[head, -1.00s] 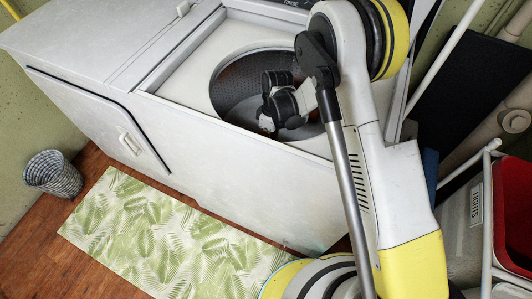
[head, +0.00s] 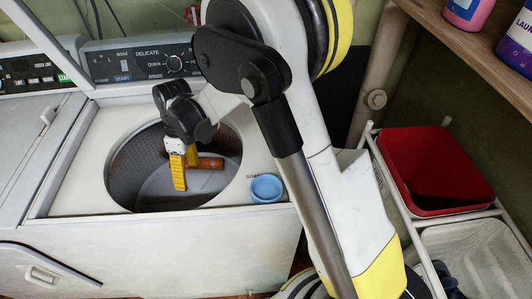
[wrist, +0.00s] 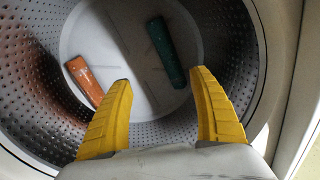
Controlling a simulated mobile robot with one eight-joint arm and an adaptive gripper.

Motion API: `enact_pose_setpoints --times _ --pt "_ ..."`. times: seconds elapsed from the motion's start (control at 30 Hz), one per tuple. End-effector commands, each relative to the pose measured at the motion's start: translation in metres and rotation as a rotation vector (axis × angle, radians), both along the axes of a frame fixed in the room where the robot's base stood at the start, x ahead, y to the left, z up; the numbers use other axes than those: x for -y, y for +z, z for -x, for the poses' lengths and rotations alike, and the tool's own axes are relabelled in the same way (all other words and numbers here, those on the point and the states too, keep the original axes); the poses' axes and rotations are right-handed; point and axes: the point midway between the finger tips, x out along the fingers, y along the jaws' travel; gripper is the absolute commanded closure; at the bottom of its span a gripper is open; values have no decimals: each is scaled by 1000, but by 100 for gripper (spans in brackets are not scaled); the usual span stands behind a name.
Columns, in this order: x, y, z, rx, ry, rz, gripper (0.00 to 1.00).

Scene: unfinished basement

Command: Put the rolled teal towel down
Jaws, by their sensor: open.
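The rolled teal towel (wrist: 165,52) lies on the pale floor of the washer drum (wrist: 125,75) in the wrist view. It is apart from my gripper, beyond the fingertips. My gripper (wrist: 161,77) is open and empty, its yellow fingers spread wide. In the head view my gripper (head: 186,172) hangs over the drum opening. I do not make out the teal towel in the head view. An orange-brown roll (wrist: 85,80) lies on the drum floor to the left of the teal one. It also shows in the head view (head: 208,163).
The drum's perforated wall (wrist: 45,60) surrounds both rolls. A blue cup (head: 267,188) stands on the washer top right of the opening. A red bin (head: 435,165) sits in a white rack at the right. A shelf with bottles (head: 515,45) overhangs the upper right.

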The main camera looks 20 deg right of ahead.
Motion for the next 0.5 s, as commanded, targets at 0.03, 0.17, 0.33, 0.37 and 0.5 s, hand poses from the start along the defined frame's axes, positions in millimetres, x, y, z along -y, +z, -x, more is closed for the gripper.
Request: enact_pose_setpoints --times 0.03,0.17,0.33,0.37,0.5 --pt "15 26 6 34 -65 1 29" --pt "48 80 20 128 -233 -3 29" --pt "91 134 52 249 -450 -20 29" --pt "98 142 59 272 -487 -25 29" --pt "131 168 93 371 -659 -51 29"
